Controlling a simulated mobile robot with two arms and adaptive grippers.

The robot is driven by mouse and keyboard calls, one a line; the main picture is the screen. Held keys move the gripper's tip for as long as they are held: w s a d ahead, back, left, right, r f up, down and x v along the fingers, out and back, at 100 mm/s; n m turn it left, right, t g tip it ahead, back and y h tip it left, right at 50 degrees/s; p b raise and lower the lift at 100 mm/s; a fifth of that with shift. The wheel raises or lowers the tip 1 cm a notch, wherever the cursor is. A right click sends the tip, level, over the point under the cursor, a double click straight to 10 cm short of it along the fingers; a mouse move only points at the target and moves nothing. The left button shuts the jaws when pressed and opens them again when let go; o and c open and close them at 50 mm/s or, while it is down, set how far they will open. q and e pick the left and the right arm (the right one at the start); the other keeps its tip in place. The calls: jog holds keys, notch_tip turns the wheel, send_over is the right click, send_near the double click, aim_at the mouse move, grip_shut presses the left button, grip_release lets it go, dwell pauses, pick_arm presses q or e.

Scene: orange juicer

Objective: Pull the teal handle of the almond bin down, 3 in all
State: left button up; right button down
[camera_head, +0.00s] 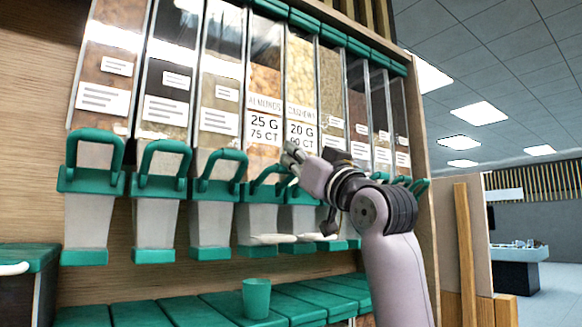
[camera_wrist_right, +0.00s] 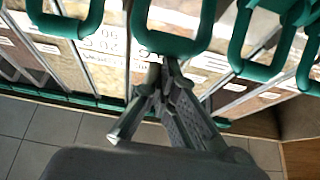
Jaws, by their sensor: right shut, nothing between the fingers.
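The almond bin (camera_head: 265,75) is a clear dispenser marked ALMONDS, 25 G, 75 CT, in the middle of the row. Its teal handle (camera_head: 268,172) is a loop at the bin's lower front. My right gripper (camera_head: 291,154) is shut and empty, at the upper right of this handle and in front of the neighbouring cashew bin. In the right wrist view, the closed fingertips (camera_wrist_right: 166,66) are by the crossbar of the central teal loop (camera_wrist_right: 172,43), seemingly the almond handle. I cannot tell whether they touch it. My left gripper is not in view.
Similar bins with teal handles (camera_head: 218,172) stand close on both sides. The cashew bin (camera_head: 300,70) is directly right. A teal cup (camera_head: 256,298) stands on the teal-lidded ledge (camera_head: 205,312) below. Open room lies right of the wooden end panel (camera_head: 440,220).

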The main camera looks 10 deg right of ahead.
aim_at(287, 172)
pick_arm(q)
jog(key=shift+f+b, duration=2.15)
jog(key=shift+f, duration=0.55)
pick_arm(e)
jog(key=shift+t, duration=0.7)
jog(key=shift+s+d+f, duration=0.1)
jog(key=shift+s+f, duration=0.1)
jog(key=shift+f, duration=0.65)
jog(key=shift+s+d+f, duration=0.1)
jog(key=shift+s+f, duration=0.05)
jog(key=shift+f, duration=0.7)
jog(key=shift+s+d+f, duration=0.1)
jog(key=shift+s+f, duration=0.1)
jog(key=shift+f, duration=0.75)
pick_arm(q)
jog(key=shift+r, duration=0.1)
